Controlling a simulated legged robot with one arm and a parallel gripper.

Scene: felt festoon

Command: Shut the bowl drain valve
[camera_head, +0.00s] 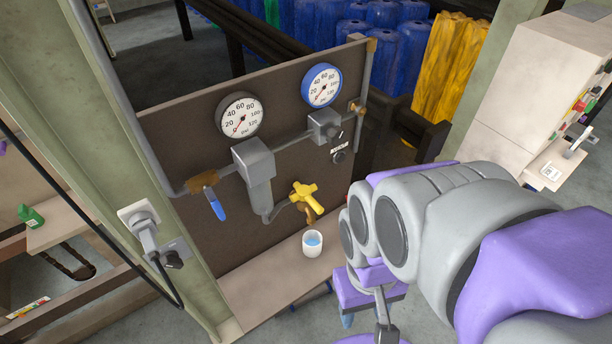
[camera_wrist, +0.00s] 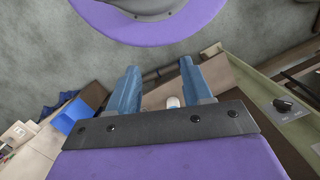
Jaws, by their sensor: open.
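A yellow valve handle (camera_head: 306,197) sits on the pipe at the foot of the grey filter bowl (camera_head: 261,196), on a brown upright panel. It looks like the bowl drain valve. A short brass spout hangs below it, above a white cup (camera_head: 312,243) with blue liquid. My gripper (camera_wrist: 159,82) is open and empty in the wrist view, with its two blue fingers apart. The cup (camera_wrist: 172,101) shows beyond and between them. In the head view my gripper is partly hidden by my arm, low and right of the cup, apart from the valve. The wrist view does not clearly show the valve.
Two gauges (camera_head: 239,115) (camera_head: 322,85), a blue-handled valve (camera_head: 214,203) and a grey regulator (camera_head: 324,125) are on the panel (camera_head: 190,130). A green post with a plug and black cable (camera_head: 146,228) stands left. The wooden ledge (camera_head: 265,285) is mostly clear around the cup.

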